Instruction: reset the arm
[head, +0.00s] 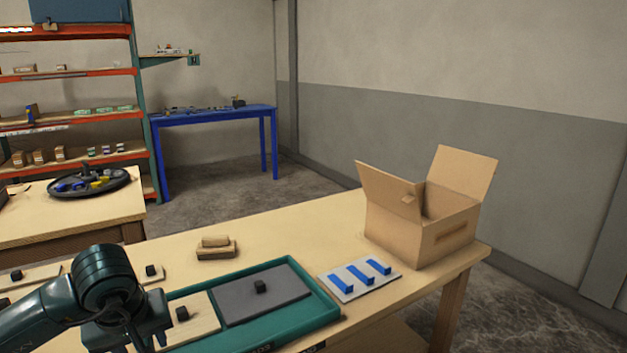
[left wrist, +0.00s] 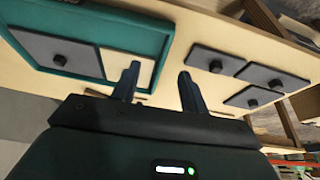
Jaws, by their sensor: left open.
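My left arm (head: 105,275) comes in from the lower left in the head view, bent over the table at the left end of the teal tray (head: 325,309). In the left wrist view my left gripper (left wrist: 159,88) is open, with two dark fingers apart and nothing between them. The tray (left wrist: 88,74) lies beyond the fingers at the upper left there. It holds a grey panel (head: 285,292) with a black knob (head: 260,286) and a pale panel (head: 200,316) with another knob (head: 182,314). My right gripper is in neither view.
An open cardboard box (head: 415,232) stands at the table's right end. A white plate with blue strips (head: 361,277) lies between box and tray. A small brown block (head: 216,248) sits behind the tray. Knobbed panels (left wrist: 251,96) lie right of the fingers in the wrist view.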

